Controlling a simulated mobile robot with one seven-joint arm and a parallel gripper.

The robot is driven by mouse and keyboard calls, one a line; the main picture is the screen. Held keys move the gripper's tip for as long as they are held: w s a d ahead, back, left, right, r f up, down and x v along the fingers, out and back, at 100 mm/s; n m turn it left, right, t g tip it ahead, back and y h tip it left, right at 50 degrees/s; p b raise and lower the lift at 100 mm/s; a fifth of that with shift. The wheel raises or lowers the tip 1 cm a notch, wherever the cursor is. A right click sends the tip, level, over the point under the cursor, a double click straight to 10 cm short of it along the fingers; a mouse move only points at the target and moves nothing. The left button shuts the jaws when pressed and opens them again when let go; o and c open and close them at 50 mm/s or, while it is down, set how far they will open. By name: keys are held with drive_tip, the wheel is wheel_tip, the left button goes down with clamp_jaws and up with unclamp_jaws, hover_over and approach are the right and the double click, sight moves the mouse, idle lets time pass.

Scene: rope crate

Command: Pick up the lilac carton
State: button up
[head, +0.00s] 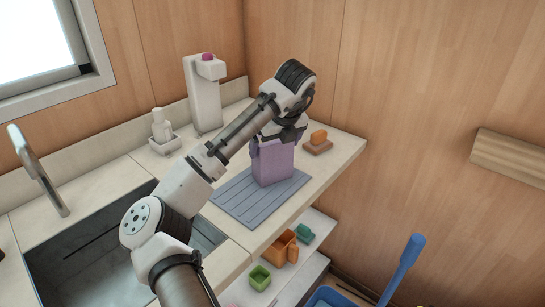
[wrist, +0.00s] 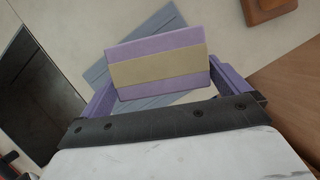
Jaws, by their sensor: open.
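The lilac carton (head: 272,164) stands upright on the blue-grey ribbed mat (head: 238,205) on the counter. In the wrist view the carton (wrist: 160,48) shows its lilac top with a tan band across it. My gripper (head: 272,141) is directly above the carton, pointing down, and overlaps its top end in the head view. In the wrist view my gripper (wrist: 160,85) is open, with one purple finger at each side of the carton. I cannot tell whether the fingers touch it.
A sink (head: 85,245) lies left of the mat. A white dispenser (head: 204,95) and a white bottle in a dish (head: 161,128) stand behind. An orange block on a wooden dish (head: 318,141) is right of the carton. Small containers (head: 283,247) sit on a lower shelf.

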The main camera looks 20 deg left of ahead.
drive_tip(key=p+x, duration=0.1)
drive_tip(key=x, duration=0.3)
drive_tip(key=shift+w+a+f, duration=0.1)
drive_tip(key=shift+w, duration=0.05)
drive_tip(key=shift+c, duration=0.4)
drive_tip(key=c, duration=0.8)
drive_tip(key=shift+r, duration=0.2)
wheel_tip(320, 180, up, 20)
drive_tip(key=shift+f+b, duration=0.15)
drive_tip(key=shift+b, duration=0.45)
